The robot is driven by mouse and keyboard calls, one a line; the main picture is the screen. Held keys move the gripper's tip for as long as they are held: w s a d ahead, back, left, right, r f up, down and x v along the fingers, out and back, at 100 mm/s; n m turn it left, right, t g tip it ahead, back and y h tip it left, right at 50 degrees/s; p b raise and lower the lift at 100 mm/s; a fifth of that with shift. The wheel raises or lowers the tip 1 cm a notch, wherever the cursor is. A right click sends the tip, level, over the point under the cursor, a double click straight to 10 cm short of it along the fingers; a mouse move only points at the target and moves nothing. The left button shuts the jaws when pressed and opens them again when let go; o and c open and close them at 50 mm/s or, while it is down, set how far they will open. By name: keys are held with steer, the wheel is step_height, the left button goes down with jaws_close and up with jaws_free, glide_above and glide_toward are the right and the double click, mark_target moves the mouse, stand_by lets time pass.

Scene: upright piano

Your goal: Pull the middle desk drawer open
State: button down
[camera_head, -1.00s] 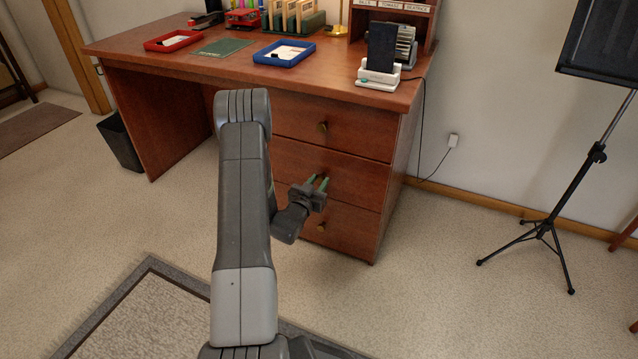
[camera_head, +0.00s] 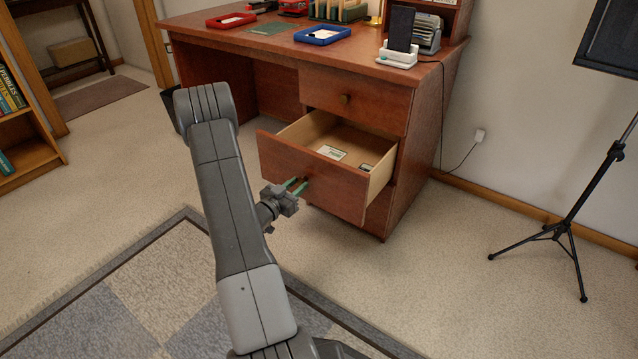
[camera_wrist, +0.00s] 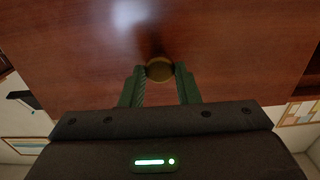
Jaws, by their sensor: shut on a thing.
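The middle drawer (camera_head: 312,178) of the wooden desk (camera_head: 425,110) stands well out from its frame, and its pale inside shows with a few small flat items in it. My gripper (camera_head: 299,184) is at the drawer's front, with its green fingers on either side of the knob. In the wrist view the round brass knob (camera_wrist: 159,69) sits between the fingertips of my gripper (camera_wrist: 160,76), against the reddish wood front. The gripper is shut on this knob. In the head view the fingers mostly hide the knob.
The top drawer (camera_head: 355,98) is shut above the open one. The bottom drawer (camera_head: 377,215) is partly hidden below it. A music stand (camera_head: 575,200) stands to the right. A rug (camera_head: 150,290) lies on the floor at the front left. A bookcase (camera_head: 25,140) is at the far left.

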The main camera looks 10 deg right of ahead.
steer(key=v, duration=0.7)
steer(key=c, duration=1.1)
jaws_free()
steer(key=shift+w, duration=0.1)
steer(key=p+v, duration=0.3)
steer(key=v, duration=1)
steer(key=shift+s+a, duration=0.25)
steer(key=shift+a, duration=0.05)
steer(key=b+x, duration=0.3)
steer(key=x, duration=1.1)
